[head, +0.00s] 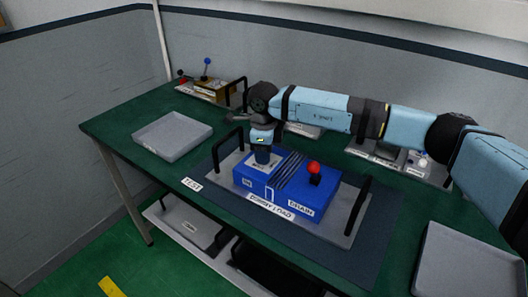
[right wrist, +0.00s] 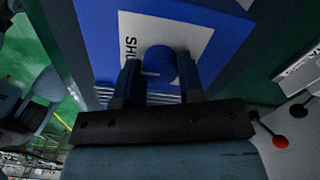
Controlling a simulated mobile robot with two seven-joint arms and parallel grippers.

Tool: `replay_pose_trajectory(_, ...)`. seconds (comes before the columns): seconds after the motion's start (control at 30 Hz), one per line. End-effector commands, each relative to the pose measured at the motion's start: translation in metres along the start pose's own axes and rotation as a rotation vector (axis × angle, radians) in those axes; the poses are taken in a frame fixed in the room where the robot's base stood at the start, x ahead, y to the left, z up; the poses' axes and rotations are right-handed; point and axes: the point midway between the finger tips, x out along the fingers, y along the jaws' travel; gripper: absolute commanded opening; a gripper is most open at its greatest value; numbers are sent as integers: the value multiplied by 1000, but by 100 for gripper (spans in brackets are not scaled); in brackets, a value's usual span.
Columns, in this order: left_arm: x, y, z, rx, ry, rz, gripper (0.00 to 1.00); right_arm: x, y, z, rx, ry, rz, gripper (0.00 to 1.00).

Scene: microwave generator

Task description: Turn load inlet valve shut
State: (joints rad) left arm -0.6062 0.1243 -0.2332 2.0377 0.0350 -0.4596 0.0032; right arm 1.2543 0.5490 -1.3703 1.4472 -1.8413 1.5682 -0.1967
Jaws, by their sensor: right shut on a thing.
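The load unit is a blue box (head: 318,197) on a grey tray with black handles, labelled DUMMY LOAD and DRAIN at the front. My right gripper (head: 264,158) points down onto the left part of its top. In the right wrist view, a round blue knob (right wrist: 161,61), apparently the inlet valve, sits on a white plate (right wrist: 203,40) with letters reading SHU. The fingers of my right gripper (right wrist: 159,68) stand on either side of the knob, shut on it. In the head view the gripper hides the knob. My left gripper is out of view.
A red-balled lever (head: 313,168) stands on the box's right part. Empty grey trays lie at left (head: 172,134) and right front (head: 468,262). A brown unit with a blue-balled lever (head: 206,68) is at the back left. My right arm spans the table's back right.

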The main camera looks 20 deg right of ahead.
Motion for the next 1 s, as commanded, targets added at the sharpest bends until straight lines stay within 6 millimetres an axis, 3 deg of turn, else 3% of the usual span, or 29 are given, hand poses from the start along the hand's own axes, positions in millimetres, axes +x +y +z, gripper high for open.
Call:
replay_pose_trajectory(0.03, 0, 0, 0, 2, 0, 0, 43, -1, -1, 0, 2, -1, -1, 12)
replay_pose_trajectory(0.07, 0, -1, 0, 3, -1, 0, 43, -1, -1, 0, 2, -1, -1, 42)
replay_pose_trajectory(0.13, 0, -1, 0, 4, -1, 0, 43, -1, 0, 0, 1, -1, -1, 58)
replay_pose_trajectory(0.17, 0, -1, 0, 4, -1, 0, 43, -1, 0, 0, 1, -1, -1, 61)
replay_pose_trajectory(0.43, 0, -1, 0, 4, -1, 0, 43, -1, 0, 0, 0, -1, 0, 61)
replay_pose_trajectory(0.57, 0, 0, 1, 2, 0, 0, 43, -12, -1, 0, 0, -1, -2, 61)
replay_pose_trajectory(1.0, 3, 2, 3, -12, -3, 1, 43, -105, -1, 0, 0, -2, -3, 61)
